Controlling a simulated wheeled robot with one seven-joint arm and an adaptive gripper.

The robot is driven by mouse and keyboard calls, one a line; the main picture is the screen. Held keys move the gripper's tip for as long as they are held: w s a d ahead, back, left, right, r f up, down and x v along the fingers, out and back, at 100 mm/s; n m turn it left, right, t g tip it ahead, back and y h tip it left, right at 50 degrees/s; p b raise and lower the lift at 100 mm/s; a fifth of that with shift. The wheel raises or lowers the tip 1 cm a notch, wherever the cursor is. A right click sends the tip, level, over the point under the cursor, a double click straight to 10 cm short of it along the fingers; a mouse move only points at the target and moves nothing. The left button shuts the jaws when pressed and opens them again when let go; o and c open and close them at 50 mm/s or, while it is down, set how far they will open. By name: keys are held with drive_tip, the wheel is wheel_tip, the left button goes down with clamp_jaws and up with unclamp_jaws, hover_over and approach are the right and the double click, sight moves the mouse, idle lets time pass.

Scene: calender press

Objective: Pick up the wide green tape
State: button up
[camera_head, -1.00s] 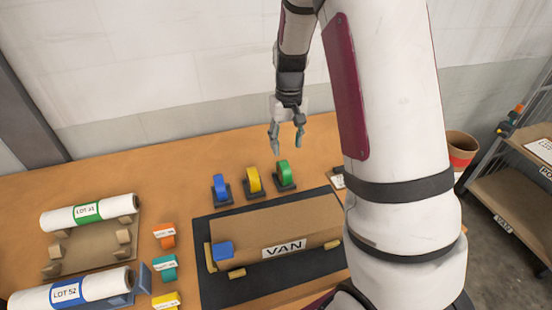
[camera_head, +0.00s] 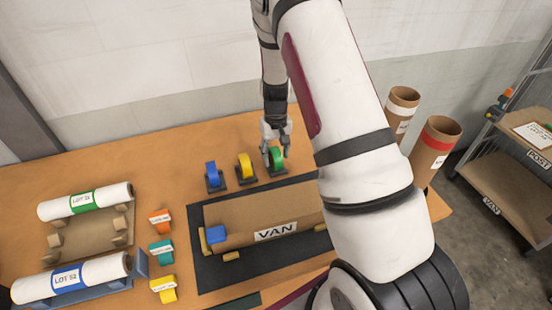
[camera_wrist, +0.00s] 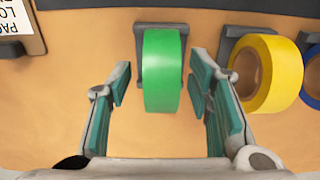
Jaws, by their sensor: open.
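The wide green tape (camera_head: 277,157) stands upright in a dark holder on the table, at the right end of a row of tapes behind the black mat. My gripper (camera_head: 275,152) is over it, with a finger to each side. In the wrist view the green tape (camera_wrist: 162,70) lies between the two open fingers of my gripper (camera_wrist: 162,88). A gap shows on both sides, so neither finger appears to touch it. The lower part of the holder is partly hidden.
A yellow tape (camera_head: 245,166) stands close to the green one, near one finger in the wrist view (camera_wrist: 268,74). A blue tape (camera_head: 213,175) stands beyond it. A brown roll marked VAN (camera_head: 230,217) lies on the black mat (camera_head: 206,276) in front. Cardboard tubes (camera_head: 436,148) stand at right.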

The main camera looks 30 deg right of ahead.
drive_tip(key=shift+w+f, duration=0.1)
drive_tip(key=shift+f, duration=1.45)
clamp_jaws()
drive_tip(key=shift+r, duration=0.1)
wheel_tip(320, 180, up, 10)
drive_tip(key=shift+f+b, duration=0.1)
drive_tip(key=shift+b, duration=0.5)
